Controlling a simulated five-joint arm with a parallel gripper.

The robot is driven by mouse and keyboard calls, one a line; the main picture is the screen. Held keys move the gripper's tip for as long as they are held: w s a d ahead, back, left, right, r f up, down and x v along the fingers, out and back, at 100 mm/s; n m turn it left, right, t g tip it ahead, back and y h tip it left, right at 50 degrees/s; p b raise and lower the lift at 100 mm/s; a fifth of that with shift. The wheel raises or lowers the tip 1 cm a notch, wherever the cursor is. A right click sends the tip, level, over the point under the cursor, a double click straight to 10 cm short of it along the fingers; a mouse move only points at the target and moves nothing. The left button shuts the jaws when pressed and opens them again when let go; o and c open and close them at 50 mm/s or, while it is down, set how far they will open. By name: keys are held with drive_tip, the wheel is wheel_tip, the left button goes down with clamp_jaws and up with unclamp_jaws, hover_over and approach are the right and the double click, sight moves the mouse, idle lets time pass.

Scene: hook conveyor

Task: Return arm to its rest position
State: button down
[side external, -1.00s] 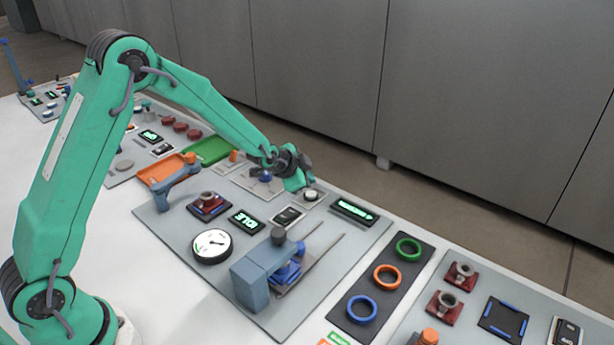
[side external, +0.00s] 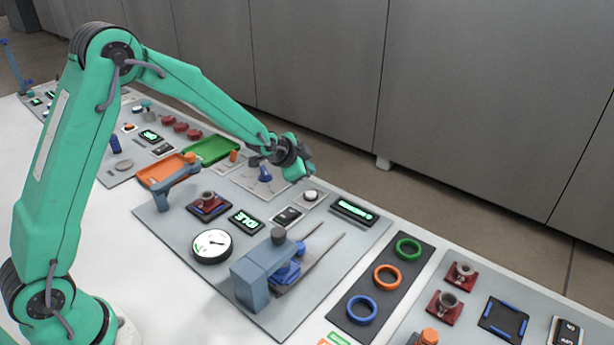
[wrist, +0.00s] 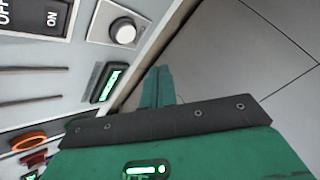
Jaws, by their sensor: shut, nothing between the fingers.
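My green arm reaches over the table from the left in the side external view. My gripper (side external: 306,172) is raised above the far part of the grey panel (side external: 168,239), behind the round white button (side external: 310,196). It touches nothing that I can see. In the wrist view the green fingers of my gripper (wrist: 158,75) are together, with nothing between them. The white button also shows in the wrist view (wrist: 123,32), off to the left of the fingers.
A blue-grey press-like fixture (side external: 250,282), a dial (side external: 211,246) and a small post fixture (side external: 160,200) stand on the panel. A black tray (side external: 373,333) with coloured rings lies to the right. A grey cabinet wall (side external: 470,90) stands behind the table. The air around my gripper is clear.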

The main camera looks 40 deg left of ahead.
drive_tip(key=s+r+n+g, duration=0.2)
drive_tip(key=s+r+n, duration=0.2)
drive_tip(key=s+r, duration=1.1)
drive_tip(key=s+a+r+n+g, duration=0.1)
drive_tip(key=s+n, duration=0.3)
drive_tip(key=s, duration=1.8)
drive_tip(key=shift+a+g, duration=0.15)
drive_tip(key=shift+g, duration=0.15)
